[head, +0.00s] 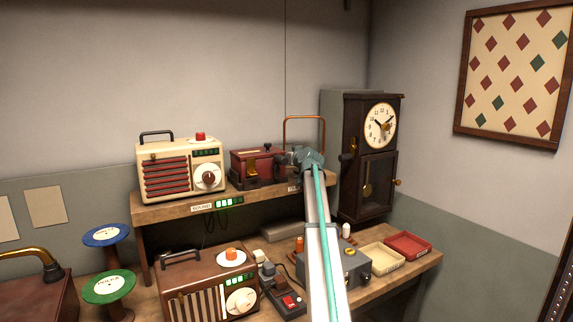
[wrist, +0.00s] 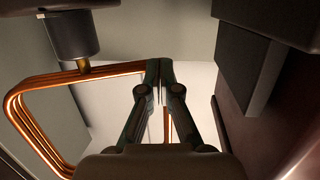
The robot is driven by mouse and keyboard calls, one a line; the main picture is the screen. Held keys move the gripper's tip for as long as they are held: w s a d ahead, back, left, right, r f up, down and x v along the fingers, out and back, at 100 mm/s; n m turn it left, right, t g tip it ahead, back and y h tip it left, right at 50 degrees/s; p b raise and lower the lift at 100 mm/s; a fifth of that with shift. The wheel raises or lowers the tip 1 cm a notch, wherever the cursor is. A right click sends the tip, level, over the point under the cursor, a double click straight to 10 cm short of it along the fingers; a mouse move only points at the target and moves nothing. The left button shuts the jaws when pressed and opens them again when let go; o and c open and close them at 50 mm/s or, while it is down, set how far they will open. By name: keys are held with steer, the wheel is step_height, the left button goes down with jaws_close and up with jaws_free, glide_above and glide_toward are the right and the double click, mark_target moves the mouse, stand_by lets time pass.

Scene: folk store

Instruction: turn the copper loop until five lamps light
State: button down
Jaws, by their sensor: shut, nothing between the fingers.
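The copper loop (head: 304,117) stands upright on the upper shelf, between the dark red box and the clock. In the wrist view its several orange turns (wrist: 28,115) fill the left side, under a dark cylinder (wrist: 75,35). My gripper (wrist: 159,68) is shut and empty. Its fingertips overlap the right part of the loop in that view; I cannot tell whether they touch it. In the head view my gripper (head: 308,159) is just below the loop and my arm hides the loop's foot. Green lamps (head: 229,202) glow on the shelf edge beside a SOUND label.
A cream radio (head: 180,165) and a dark red box (head: 258,163) stand left of my gripper. The tall clock (head: 350,190) is close on the right. Below are a brown radio (head: 190,292), a grey box (head: 350,266) and two trays, cream (head: 381,257) and red (head: 408,245).

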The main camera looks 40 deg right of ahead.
steer(key=shift+w+d+b, duration=0.1)
steer(key=shift+w+b, duration=0.3)
steer(key=shift+s, duration=0.1)
stand_by(0.4)
